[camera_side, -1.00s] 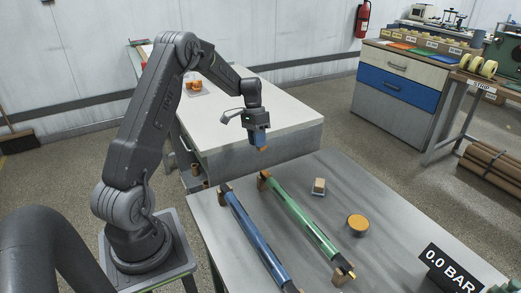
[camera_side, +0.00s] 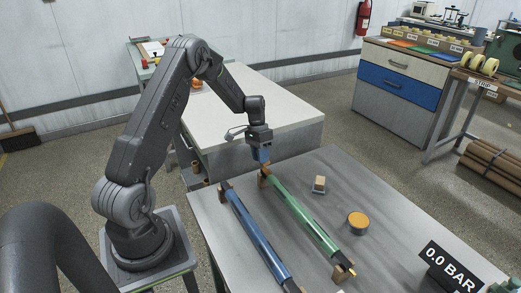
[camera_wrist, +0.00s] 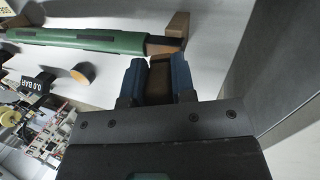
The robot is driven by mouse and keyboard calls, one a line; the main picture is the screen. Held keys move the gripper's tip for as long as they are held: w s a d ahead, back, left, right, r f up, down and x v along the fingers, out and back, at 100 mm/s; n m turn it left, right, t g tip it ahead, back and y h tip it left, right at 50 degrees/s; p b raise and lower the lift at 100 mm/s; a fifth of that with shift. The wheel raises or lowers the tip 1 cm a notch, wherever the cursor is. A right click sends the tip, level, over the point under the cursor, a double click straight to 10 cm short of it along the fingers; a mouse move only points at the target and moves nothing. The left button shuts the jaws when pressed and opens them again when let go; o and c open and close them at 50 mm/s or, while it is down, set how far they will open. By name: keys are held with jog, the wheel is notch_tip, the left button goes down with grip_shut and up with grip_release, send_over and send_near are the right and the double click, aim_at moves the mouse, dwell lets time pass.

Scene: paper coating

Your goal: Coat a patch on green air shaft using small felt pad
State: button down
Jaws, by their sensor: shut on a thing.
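The green air shaft (camera_side: 300,213) lies on brown supports on the grey table, running from far left to near right. It also shows in the wrist view (camera_wrist: 75,39), with dark strips along it. My gripper (camera_side: 263,158) is low over the far end of the green shaft. In the wrist view its blue fingers (camera_wrist: 160,78) are shut on a small brown block, which I take for the small felt pad (camera_wrist: 160,72).
A blue shaft (camera_side: 254,236) lies parallel, left of the green one. To the right are a tan block (camera_side: 319,182) on a white base and a round orange-topped pot (camera_side: 357,219). A "0.0 BAR" sign (camera_side: 449,269) stands near right.

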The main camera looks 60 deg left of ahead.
jog(key=shift+x, duration=0.9)
jog(key=shift+d+f, duration=0.15)
jog(key=shift+d, duration=1.7)
jog(key=a, duration=0.4)
jog(key=shift+a, duration=0.15)
jog(key=shift+r, duration=4.1)
